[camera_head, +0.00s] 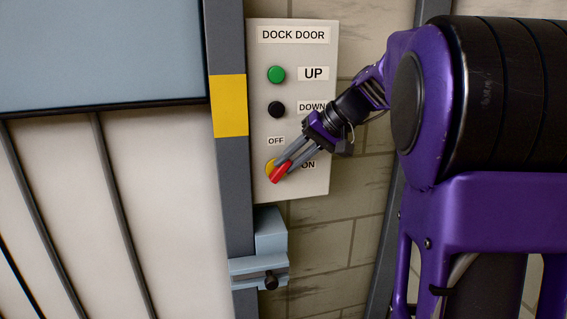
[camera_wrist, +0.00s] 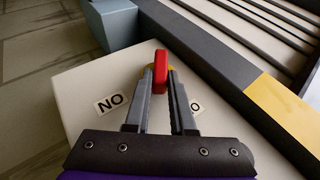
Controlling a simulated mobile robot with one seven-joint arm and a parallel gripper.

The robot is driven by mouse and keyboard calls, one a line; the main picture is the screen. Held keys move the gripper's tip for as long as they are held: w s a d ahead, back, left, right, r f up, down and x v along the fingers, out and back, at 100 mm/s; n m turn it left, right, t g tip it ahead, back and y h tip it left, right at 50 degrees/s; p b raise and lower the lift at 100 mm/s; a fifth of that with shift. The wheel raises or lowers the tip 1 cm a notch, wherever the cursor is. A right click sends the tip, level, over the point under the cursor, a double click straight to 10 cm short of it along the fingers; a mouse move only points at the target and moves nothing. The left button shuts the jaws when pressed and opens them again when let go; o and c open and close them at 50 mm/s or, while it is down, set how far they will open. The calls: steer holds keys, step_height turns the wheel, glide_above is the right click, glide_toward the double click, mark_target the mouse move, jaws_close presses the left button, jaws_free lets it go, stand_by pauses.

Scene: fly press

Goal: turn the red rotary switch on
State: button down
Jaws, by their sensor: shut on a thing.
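The red rotary switch (camera_head: 281,173) sits on a yellow round base (camera_head: 270,167) low on the dock door control panel (camera_head: 315,182), between the OFF label (camera_head: 276,141) and the ON label (camera_head: 309,165). My gripper (camera_head: 284,162) reaches in from the upper right and is shut on the red handle. In the wrist view the red handle (camera_wrist: 160,66) stands between the two fingertips of my gripper (camera_wrist: 160,80).
Above the switch are a green UP button (camera_head: 276,74) and a black DOWN button (camera_head: 277,109). A grey door post with a yellow band (camera_head: 229,105) runs along the panel's left side. A blue-grey latch block (camera_head: 259,266) sits just below the panel.

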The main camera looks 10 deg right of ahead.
mark_target(295, 172)
steer(key=shift+d+f+m+t+y+b, duration=0.15)
steer(key=shift+d+f+m+t+y, duration=0.25)
steer(key=shift+y, duration=1.15)
steer(key=shift+d+f+m+t+y+b, duration=0.2)
steer(key=shift+f+m+y, duration=0.35)
steer(key=shift+y, duration=0.95)
steer(key=shift+d+f+m+t+y+b, duration=0.1)
steer(key=shift+f+m+t+y, duration=0.35)
steer(key=shift+y, duration=1.1)
steer(key=c, duration=0.8)
jaws_free()
steer(key=shift+o, duration=0.2)
steer(key=p+v, duration=0.1)
steer(key=v, duration=1.6)
steer(key=shift+d+f, duration=0.2)
steer(key=shift+f, duration=0.1)
